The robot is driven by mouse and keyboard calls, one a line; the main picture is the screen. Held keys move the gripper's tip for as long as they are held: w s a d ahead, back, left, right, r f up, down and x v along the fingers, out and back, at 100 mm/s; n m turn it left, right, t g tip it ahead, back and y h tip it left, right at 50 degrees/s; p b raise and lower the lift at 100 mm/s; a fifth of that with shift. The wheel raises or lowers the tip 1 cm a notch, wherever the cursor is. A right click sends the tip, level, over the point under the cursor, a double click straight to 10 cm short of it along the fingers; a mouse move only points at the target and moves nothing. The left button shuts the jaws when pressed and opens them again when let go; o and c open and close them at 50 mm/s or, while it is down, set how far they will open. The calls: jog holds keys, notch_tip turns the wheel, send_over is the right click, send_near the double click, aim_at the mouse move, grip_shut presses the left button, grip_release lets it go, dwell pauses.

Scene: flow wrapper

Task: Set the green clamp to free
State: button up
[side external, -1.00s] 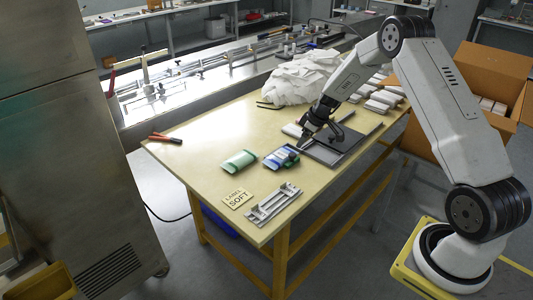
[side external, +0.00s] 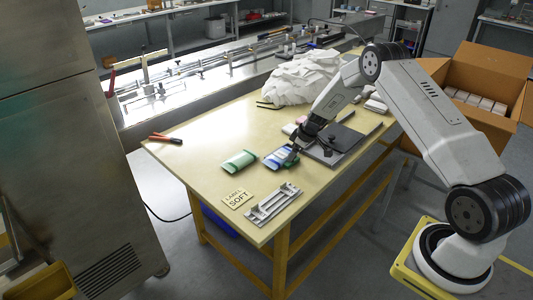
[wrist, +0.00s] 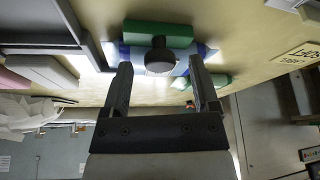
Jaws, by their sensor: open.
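The green clamp (wrist: 165,31) is a green bar with a dark round knob (wrist: 160,57), lying across a blue-and-white packet (wrist: 206,50) in the wrist view. In the side external view the blue packet (side external: 275,158) lies on the table, and the clamp at its right end is mostly hidden by my gripper. My gripper (wrist: 160,72) is open and empty. In the wrist view its two fingers appear on either side of the knob; I cannot tell whether they touch it.
A green packet (side external: 239,160) lies left of the blue one. A sign reading "LABEL SOFT" (side external: 238,198) and a grey metal fixture (side external: 272,204) are at the front. A grey tray (side external: 352,143) is close on the right. Crumpled white film (side external: 300,78) lies behind; red-handled pliers (side external: 166,138) lie left.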

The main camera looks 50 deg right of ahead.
grip_shut()
dwell(1.4)
